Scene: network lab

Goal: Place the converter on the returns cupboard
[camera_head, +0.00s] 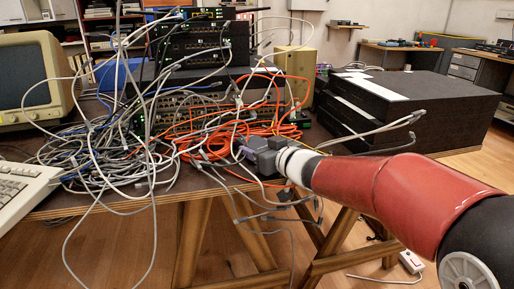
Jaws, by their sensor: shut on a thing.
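My gripper (246,152) is at the near edge of the cluttered table, at the end of my red arm that reaches in from the right. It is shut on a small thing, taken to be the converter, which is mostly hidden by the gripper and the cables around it. I cannot make out its shape. No returns cupboard can be told for sure; grey drawer units (478,68) stand under a bench at the far right.
White, grey and orange cables (120,150) cover the table and hang over its front edge. Stacked network devices (195,45), an old monitor (32,80), a keyboard (25,190) and large black boxes (400,100) crowd it. A power strip (411,262) lies on the floor.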

